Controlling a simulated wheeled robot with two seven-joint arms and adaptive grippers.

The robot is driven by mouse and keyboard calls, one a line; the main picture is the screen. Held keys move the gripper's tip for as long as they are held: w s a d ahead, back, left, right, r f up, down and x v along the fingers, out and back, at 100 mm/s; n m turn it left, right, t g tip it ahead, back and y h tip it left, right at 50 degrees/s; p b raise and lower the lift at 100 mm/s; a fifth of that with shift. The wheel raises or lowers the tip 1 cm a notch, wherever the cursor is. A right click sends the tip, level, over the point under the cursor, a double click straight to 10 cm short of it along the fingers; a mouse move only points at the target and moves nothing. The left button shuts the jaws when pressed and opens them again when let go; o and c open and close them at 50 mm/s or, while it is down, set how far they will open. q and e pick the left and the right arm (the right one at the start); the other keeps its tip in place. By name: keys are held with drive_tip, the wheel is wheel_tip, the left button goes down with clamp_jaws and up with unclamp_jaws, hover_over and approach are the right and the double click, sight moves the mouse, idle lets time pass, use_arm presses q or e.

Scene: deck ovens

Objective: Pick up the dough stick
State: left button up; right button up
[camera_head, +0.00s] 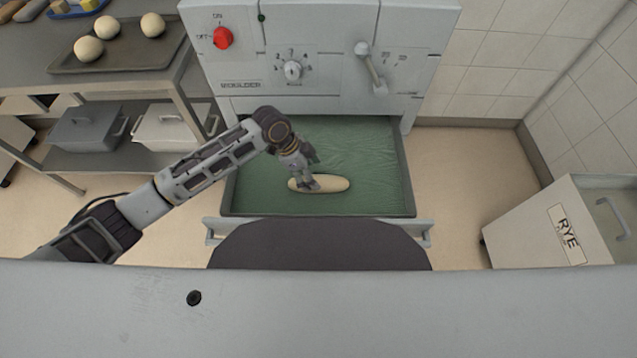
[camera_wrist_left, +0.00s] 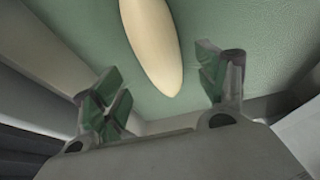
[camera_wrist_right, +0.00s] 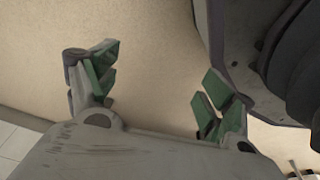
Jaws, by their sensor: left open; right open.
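The dough stick (camera_head: 332,184) is a pale, smooth, tapered roll lying on the green cloth of the tray (camera_head: 228,200) below the machine. My left gripper (camera_head: 309,180) reaches in from the left and is over the left part of the stick. In the left wrist view the dough stick (camera_wrist_left: 153,42) extends from the top edge, its tapered end between the two open fingers of my left gripper (camera_wrist_left: 160,88). The fingers stand apart from its sides there. My right gripper (camera_wrist_right: 155,85) is open and empty above bare floor; it is not in the head view.
The grey moulder machine (camera_head: 320,60) with its red switch stands behind the tray. A table at left bears a dark tray (camera_head: 110,66) with several dough balls (camera_head: 88,49). A bin labelled RYE (camera_head: 545,225) stands at right. Floor between tray and bin is clear.

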sight(317, 180)
use_arm(q)
drive_tip(key=shift+d+f, duration=0.15)
drive_tip(key=shift+f, duration=0.25)
drive_tip(key=shift+d+f, duration=0.1)
drive_tip(key=shift+f, duration=0.25)
drive_tip(key=shift+b+x, duration=0.5)
drive_tip(key=shift+x, duration=0.75)
drive_tip(key=shift+d+f, duration=0.1)
drive_tip(key=shift+f, duration=0.15)
drive_tip(key=shift+d+f, duration=0.1)
drive_tip(key=shift+f, duration=0.1)
use_arm(e)
drive_tip(key=w+r, duration=0.1)
drive_tip(key=w+a+r, duration=0.1)
drive_tip(key=r, duration=0.1)
drive_tip(key=shift+a, duration=0.15)
drive_tip(key=shift+s, duration=0.1)
use_arm(q)
drive_tip(key=c, duration=1.1)
